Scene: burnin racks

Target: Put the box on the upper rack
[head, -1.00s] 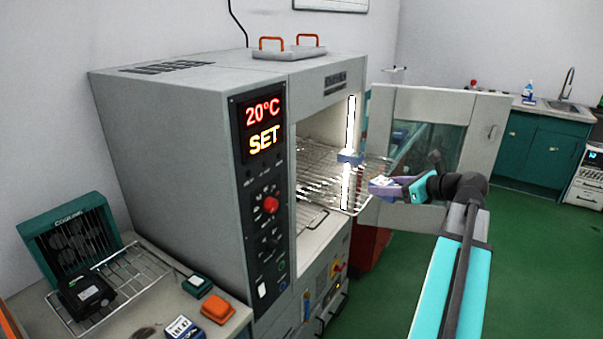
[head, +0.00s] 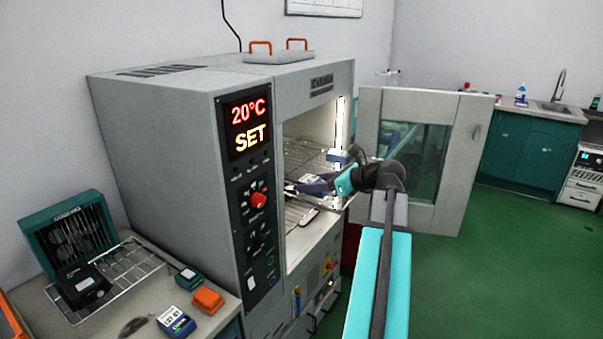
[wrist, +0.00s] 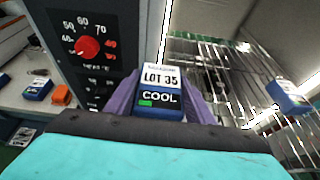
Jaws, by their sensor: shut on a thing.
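My gripper (head: 312,184) is shut on a small blue box with a white label (wrist: 158,78) reading LOT 35 and a dark COOL display. In the head view the gripper is at the oven's open front, and the held box is mostly hidden and too small to tell well. The upper rack (head: 300,152) is a wire shelf inside the lit chamber. In the wrist view its wires (wrist: 215,60) lie ahead and to the right of the box. A second blue box (head: 338,156) is at the rack's right side and shows right in the wrist view (wrist: 287,96).
The oven's control panel (head: 250,195) is close left of the gripper; its display reads 20°C SET. The open door (head: 440,205) stands to the right. A lower rack (head: 298,213) is below. The left bench holds a blue LOT 47 box (head: 176,322) and an orange block (head: 208,300).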

